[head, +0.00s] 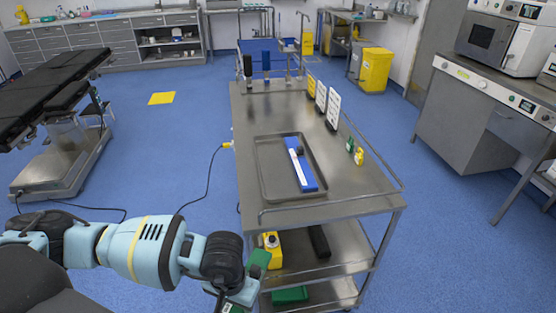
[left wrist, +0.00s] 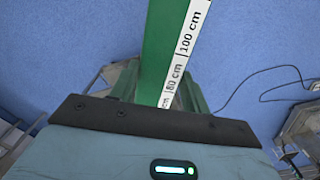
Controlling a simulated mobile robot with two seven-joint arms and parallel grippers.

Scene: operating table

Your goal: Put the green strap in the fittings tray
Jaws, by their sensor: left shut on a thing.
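The green strap (left wrist: 165,45) is in the left wrist view, stretching up and away from my left gripper (left wrist: 162,98). A white strip along its side reads 80 cm and 100 cm. In the head view, a green end of the strap (head: 258,259) shows beside my left gripper (head: 245,284), left of the trolley's near end and below its top. The gripper is shut on the strap; its fingertips are largely hidden. A shallow grey metal tray (head: 266,184), apparently the fittings tray, lies on the trolley top. My right gripper is not in view.
A blue strap (head: 301,168) with a white strip and a dark knob lies in the tray. A raised rail (head: 330,203) runs along the trolley's near edge. Small green and yellow items (head: 359,156) and white signs (head: 333,110) stand on the right. The lower shelf holds a yellow object (head: 272,250).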

